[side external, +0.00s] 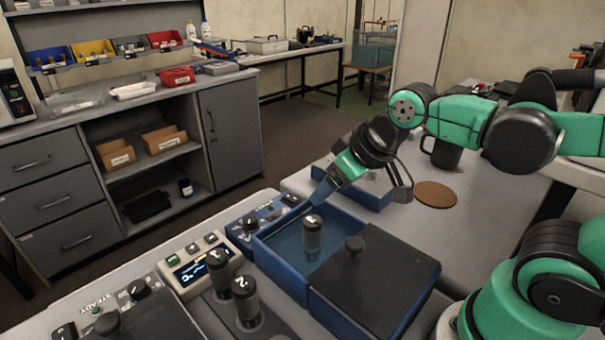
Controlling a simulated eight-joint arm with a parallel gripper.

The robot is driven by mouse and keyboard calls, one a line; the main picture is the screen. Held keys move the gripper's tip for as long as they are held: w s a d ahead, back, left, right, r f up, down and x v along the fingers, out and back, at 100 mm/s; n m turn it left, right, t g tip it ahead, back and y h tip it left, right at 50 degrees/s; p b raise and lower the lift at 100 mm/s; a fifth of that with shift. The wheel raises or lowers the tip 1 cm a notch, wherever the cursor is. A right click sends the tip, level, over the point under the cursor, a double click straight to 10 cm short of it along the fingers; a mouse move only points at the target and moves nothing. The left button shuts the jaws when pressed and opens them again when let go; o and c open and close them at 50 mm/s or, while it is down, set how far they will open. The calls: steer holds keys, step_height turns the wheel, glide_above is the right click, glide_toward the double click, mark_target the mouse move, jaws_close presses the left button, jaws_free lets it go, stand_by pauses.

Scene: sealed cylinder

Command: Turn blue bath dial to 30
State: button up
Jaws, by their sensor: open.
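The blue bath (267,251) is an open-topped blue tank at the centre of the bench in the side external view. Its control panel (284,212) runs along its back-left side, with a small dark dial (251,222) near the left end. The dial's pointer and scale are too small to read. My gripper (322,196) is open and reaches down-left over the back edge of the bath, right of the dial and apart from it. A dark cylinder (312,241) with a pale marked top stands upright in the bath.
A black mug (444,152) and brown coaster (435,194) stand behind right.

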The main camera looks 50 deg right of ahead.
steer(key=w+a+n+g, duration=0.3)
steer(key=w+n, duration=0.2)
steer(key=w, duration=0.2)
steer(key=n+g, duration=0.3)
steer(key=n, duration=0.2)
glide_above(250, 219)
step_height(250, 219, down, 4)
steer(key=shift+s+d+f, duration=0.1)
steer(key=shift+d, duration=0.05)
steer(key=shift+f+g, duration=0.3)
steer(key=shift+f, duration=2.75)
jaws_close()
